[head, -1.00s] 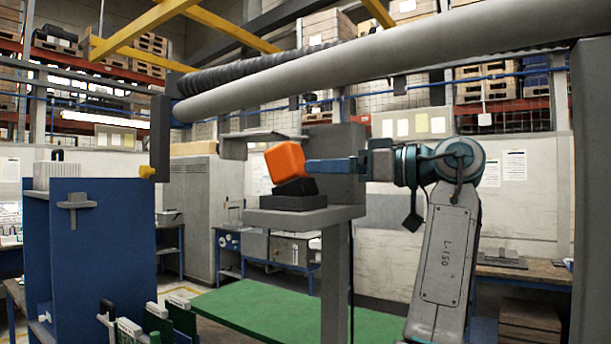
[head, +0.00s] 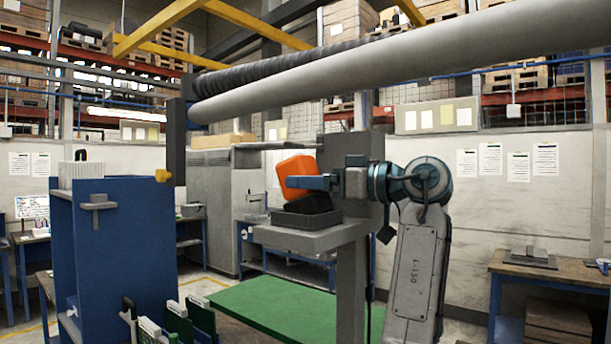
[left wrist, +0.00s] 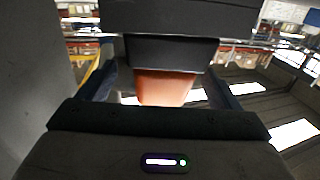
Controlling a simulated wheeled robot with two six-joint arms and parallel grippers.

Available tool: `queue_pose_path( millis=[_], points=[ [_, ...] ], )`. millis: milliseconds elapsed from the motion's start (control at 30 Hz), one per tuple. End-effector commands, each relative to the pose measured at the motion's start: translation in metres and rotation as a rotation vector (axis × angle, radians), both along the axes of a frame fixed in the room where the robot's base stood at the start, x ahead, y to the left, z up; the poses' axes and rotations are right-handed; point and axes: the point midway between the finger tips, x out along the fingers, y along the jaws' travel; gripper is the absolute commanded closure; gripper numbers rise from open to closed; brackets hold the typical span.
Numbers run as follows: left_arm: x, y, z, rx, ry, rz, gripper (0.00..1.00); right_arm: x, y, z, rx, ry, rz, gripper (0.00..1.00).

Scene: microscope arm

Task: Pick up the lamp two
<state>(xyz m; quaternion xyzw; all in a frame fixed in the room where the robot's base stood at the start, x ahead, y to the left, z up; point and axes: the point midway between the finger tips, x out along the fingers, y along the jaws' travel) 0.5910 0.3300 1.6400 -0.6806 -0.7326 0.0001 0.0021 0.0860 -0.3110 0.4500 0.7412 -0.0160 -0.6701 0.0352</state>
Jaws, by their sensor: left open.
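The lamp, taken to be lamp two, is an orange block (head: 294,167) tilted on a black base. It stands in a dark shallow tray (head: 292,219) on a grey shelf. My left gripper (head: 299,183) reaches in from the right, its blue fingers pointing left and overlapping the orange block. In the left wrist view the orange block (left wrist: 165,88) shows between the two dark fingers, with dark parts above it. The jaws are open; contact with the block cannot be told. My right gripper is not in view.
The grey shelf (head: 318,238) sits on a post, with an upright grey panel behind the lamp. A thick grey beam (head: 400,70) crosses above. A blue cabinet (head: 130,245) stands left, boards in a rack below it. A green surface (head: 265,310) lies below.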

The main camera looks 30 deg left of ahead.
Motion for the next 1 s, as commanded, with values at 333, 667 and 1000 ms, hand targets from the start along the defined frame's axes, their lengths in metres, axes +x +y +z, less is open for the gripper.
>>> queue_pose_path(
  millis=[333, 667, 1000],
  points=[
    [-0.002, 0.024, 0.000, -0.001, 0.000, -0.001, 0.15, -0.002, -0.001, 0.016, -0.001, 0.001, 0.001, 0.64],
    [-0.002, 0.023, 0.000, -0.001, 0.000, -0.001, 0.56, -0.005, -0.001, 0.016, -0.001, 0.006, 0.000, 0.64],
    [-0.002, 0.023, 0.001, 0.000, -0.001, 0.000, 0.74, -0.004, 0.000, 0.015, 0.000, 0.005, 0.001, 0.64]
  ],
)
